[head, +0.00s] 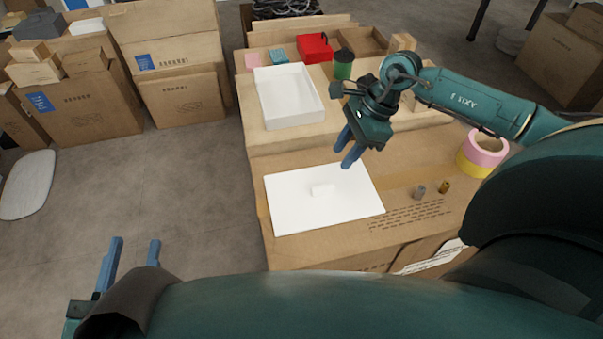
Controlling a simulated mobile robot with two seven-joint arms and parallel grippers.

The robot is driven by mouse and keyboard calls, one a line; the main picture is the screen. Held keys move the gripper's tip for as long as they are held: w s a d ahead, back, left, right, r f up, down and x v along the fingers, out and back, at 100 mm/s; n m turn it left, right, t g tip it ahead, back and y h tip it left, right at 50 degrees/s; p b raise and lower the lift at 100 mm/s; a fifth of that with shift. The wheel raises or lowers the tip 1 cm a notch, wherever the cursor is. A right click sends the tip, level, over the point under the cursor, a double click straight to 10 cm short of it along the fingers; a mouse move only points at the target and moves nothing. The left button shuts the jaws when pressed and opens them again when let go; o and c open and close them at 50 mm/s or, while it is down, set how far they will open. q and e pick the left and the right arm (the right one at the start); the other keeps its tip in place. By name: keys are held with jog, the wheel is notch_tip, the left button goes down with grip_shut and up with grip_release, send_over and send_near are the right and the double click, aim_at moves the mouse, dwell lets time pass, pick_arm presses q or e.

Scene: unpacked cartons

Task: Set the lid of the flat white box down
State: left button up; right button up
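The white lid (296,209) lies flat on top of the near carton, with a small raised white block (322,190) at its middle. The flat white box (289,122) stands open, without a lid, on the carton surface behind. My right gripper (345,157) points down over the lid's far right edge, apart from the raised block. Its two blue fingers are apart with nothing seen between them. My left gripper (132,246) is at the lower left over the floor, open and empty.
A green cup (343,66) and a red item (315,48) are behind. Large cartons (85,105) stand at left; floor between is clear.

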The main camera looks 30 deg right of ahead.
jog(key=s+a+m+g+y, duration=0.15)
jog(key=s+a+y, duration=0.25)
jog(key=a, duration=0.5)
jog(key=s+a+m+t+y, duration=0.1)
jog(key=s+a+m+y, duration=0.2)
jog(key=a, duration=0.6)
jog(key=s+a+r+m+t+y, duration=0.25)
jog(key=r+m+t+y, duration=0.2)
jog(key=m, duration=0.55)
jog(key=s+a+r+m+t+y, duration=0.1)
jog(key=a+r+m+t+y, duration=0.25)
jog(key=r+m+t, duration=0.4)
jog(key=shift+w+d+f+m+t+h, duration=0.1)
jog(key=shift+d+f+m+t+h, duration=0.65)
jog(key=shift+m+h, duration=2)
jog(key=shift+w+d+f+m+t+h, duration=0.15)
jog(key=shift+d+f+m+t+h, duration=0.55)
jog(key=shift+m, duration=3.9)
jog(key=shift+w+d+f+m+t+h, duration=0.1)
jog(key=shift+d+f+m+t+h, duration=0.25)
jog(key=shift+m+t+h, duration=2.3)
jog(key=m+g+y, duration=0.1)
jog(key=m+g, duration=0.1)
jog(key=g, duration=0.1)
jog(key=shift+a, duration=0.1)
